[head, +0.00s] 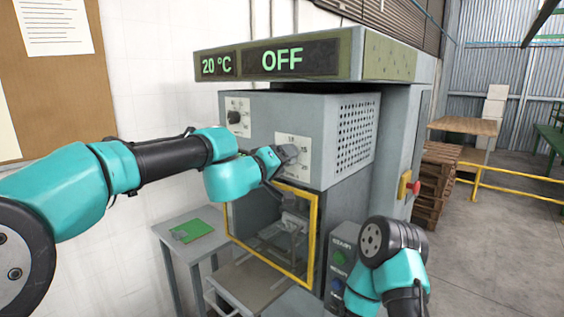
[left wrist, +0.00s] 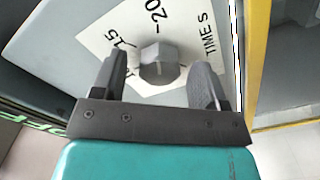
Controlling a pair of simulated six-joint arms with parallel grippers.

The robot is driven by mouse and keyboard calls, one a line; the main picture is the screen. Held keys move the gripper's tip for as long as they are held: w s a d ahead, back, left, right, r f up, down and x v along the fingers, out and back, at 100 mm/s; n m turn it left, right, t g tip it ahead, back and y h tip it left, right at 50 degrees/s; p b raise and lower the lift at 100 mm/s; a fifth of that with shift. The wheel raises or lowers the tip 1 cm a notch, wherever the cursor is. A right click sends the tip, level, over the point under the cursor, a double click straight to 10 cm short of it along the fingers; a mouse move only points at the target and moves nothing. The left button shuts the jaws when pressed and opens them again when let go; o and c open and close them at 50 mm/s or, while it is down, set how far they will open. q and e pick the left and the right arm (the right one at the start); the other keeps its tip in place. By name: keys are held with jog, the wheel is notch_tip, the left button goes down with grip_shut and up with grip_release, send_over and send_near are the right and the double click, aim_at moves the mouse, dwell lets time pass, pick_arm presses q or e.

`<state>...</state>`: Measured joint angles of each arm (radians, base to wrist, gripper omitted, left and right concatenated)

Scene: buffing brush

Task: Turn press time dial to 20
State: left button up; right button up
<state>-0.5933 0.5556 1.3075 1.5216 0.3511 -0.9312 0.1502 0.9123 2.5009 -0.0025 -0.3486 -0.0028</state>
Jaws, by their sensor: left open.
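The press time dial is a grey faceted knob (left wrist: 161,66) on a white scale plate (left wrist: 100,42) marked 15, 20 and TIME S in the left wrist view. In the head view, this plate (head: 304,168) is on the press front, and my left gripper (head: 286,156) mostly hides the knob. My left gripper (left wrist: 158,75) is open, with one finger on each side of the knob. Small gaps show between fingers and knob. I cannot tell which mark the knob points to. My right arm shows at the lower right, but its gripper is not visible.
The press display (head: 282,60) reads 20 °C and OFF. A black dial (head: 235,117) sits at the upper left of the panel. A yellow-framed guard (head: 312,245) is below the time dial. A red button (head: 414,188) is on the right side. A green plate (head: 192,231) lies on a side table.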

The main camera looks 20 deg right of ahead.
pick_arm(q)
jog(key=v, duration=1.7)
jog(key=shift+s+a, duration=0.2)
jog(key=w+a+f+n+g+y, duration=0.15)
jog(key=a+f+y, duration=0.4)
jog(key=f, duration=1.45)
jog(key=a+f+n+g+y, duration=0.1)
jog(key=a+f+g+y, duration=0.2)
jog(key=a+f, duration=1.05)
jog(key=s+a+f+g+y, duration=0.1)
jog(key=s+a+f, duration=0.1)
jog(key=s+f, duration=0.4)
jog(key=s+a+f+g, duration=0.2)
jog(key=s+f, duration=0.5)
jog(key=f, duration=0.8)
jog(key=s+a+f+g+y, duration=0.1)
jog(key=s+a+f, duration=0.2)
jog(key=s+f, duration=0.4)
notch_tip(320, 180, down, 5)
jog(key=shift+s+r+y, duration=0.2)
jog(key=shift+y, duration=0.15)
